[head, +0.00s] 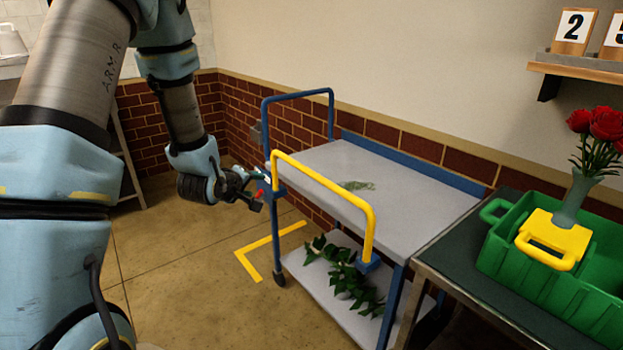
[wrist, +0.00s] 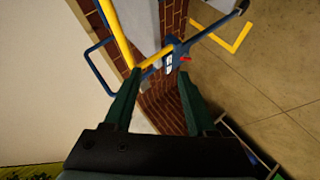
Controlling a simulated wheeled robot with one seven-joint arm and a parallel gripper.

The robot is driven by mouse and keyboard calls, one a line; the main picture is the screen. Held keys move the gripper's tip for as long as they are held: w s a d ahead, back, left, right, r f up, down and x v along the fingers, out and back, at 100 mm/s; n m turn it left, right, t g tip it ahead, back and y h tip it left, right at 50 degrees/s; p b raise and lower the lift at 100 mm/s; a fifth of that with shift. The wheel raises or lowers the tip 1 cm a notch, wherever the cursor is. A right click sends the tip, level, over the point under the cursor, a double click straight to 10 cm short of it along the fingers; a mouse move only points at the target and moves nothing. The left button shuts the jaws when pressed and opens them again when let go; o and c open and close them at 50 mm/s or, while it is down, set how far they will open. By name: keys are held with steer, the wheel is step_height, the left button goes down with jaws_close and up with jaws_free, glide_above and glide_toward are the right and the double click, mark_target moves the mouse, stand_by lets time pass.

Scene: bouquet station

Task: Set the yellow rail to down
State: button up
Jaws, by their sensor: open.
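The yellow rail (head: 322,177) stands upright along the near long side of the grey cart's top shelf (head: 400,180), its two legs rising from blue brackets. Its left leg ends near a blue bracket with a small red part (head: 260,193). My gripper (head: 253,196) is beside this left bracket, open. In the wrist view the yellow rail (wrist: 115,32) runs down toward the left fingertip, and the red part (wrist: 185,59) shows just beyond the space between the open fingers (wrist: 160,74). Whether a finger touches the rail or bracket I cannot tell.
A blue end rail (head: 298,95) rises at the cart's far left end. Leafy stems lie on the lower shelf (head: 300,268). A green crate (head: 560,290) with a yellow handle and a vase of red roses (head: 575,200) stands on a table at right. Floor left of the cart is clear.

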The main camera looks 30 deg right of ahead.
mark_target(313, 178)
steer(key=s+d+f+n+h, duration=0.15)
steer(key=s+d+h, duration=0.3)
steer(key=d, duration=0.55)
steer(key=shift+n+h, duration=0.25)
steer(key=shift+h, duration=0.2)
steer(key=p+x, duration=0.1)
steer(key=x, duration=0.4)
steer(key=p+x, duration=0.1)
steer(key=x, duration=0.5)
steer(key=shift+r+p, duration=0.2)
steer(key=shift+p, duration=0.2)
steer(key=shift+c, duration=0.2)
jaws_close()
steer(key=shift+f, duration=0.1)
